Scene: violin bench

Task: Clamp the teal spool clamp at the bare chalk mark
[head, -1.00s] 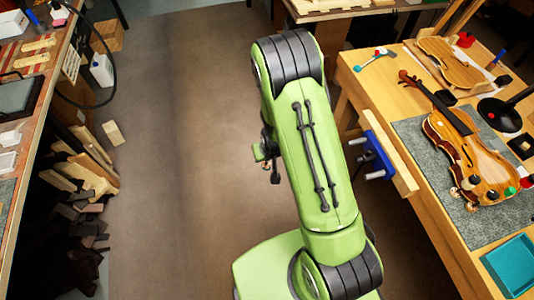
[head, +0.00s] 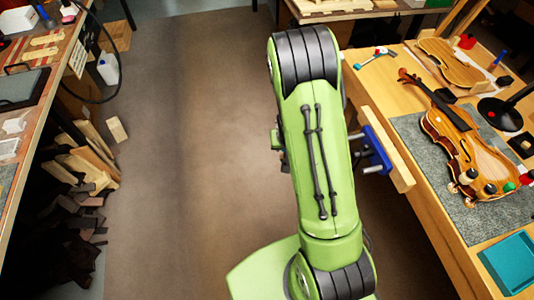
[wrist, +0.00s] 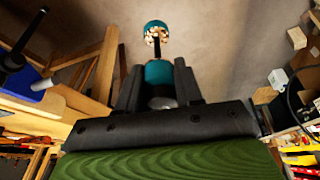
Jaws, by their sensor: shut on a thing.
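In the wrist view, my gripper (wrist: 158,88) is shut on the teal spool clamp (wrist: 158,72). The clamp points away from the fingers, its far teal end with a pale cork-like face (wrist: 156,30) at the end of a dark rod. It is held over bare floor, away from the bench. In the head view, my green arm hides the gripper and clamp. The violin (head: 453,138) lies on a grey mat (head: 412,128) on the right bench. Several spool clamps, including a green-topped one (head: 509,187), stand along its near end. I cannot make out the chalk mark.
A blue vise (head: 376,150) with a wooden jaw juts from the bench's left edge, close to my arm. A teal tray (head: 510,262) sits at the front right. A black lamp base (head: 499,114) stands beyond the violin. The floor (head: 190,150) to the left is clear.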

